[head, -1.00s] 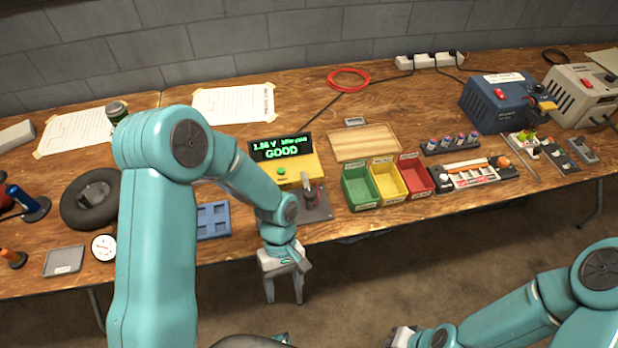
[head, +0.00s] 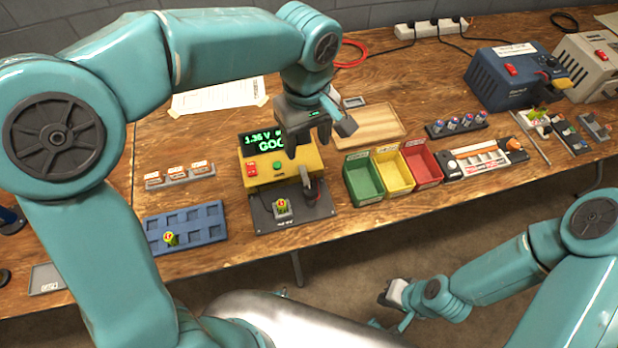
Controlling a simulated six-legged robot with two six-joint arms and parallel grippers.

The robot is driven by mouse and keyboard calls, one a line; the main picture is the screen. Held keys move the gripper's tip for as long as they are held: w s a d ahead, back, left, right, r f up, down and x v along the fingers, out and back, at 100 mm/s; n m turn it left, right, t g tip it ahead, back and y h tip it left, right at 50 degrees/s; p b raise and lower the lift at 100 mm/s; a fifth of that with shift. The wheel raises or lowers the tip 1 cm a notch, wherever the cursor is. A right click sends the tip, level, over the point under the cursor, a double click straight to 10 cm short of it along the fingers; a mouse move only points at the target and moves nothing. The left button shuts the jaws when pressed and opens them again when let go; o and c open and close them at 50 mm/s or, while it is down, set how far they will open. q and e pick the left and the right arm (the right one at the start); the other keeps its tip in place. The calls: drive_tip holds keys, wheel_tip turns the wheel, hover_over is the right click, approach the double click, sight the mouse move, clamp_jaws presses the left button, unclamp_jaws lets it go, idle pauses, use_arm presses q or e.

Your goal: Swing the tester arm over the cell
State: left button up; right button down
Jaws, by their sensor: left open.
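The yellow tester (head: 285,171) stands at mid table with a green lit display (head: 262,140), partly hidden by my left gripper. The display shows 1.36 V and the start of "GOOD". A small yellow-green cell (head: 281,206) sits in a holder on the tester's dark base plate. My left gripper (head: 318,137) is open and empty, above the tester's right side. My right gripper (head: 392,305) is low in front of the table; its jaws are unclear.
A blue tray (head: 205,218) holding another cell (head: 170,239) lies left of the tester. Green (head: 362,182), yellow (head: 394,174) and red (head: 424,166) bins stand close on its right. A wooden tray (head: 370,125) lies behind them.

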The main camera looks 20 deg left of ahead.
sight(311, 189)
use_arm(q)
drive_tip(key=f, duration=1)
drive_tip(key=d+f, duration=0.1)
drive_tip(key=f, duration=0.5)
drive_tip(key=shift+s+b, duration=0.3)
drive_tip(key=shift+b, duration=0.1)
clamp_jaws()
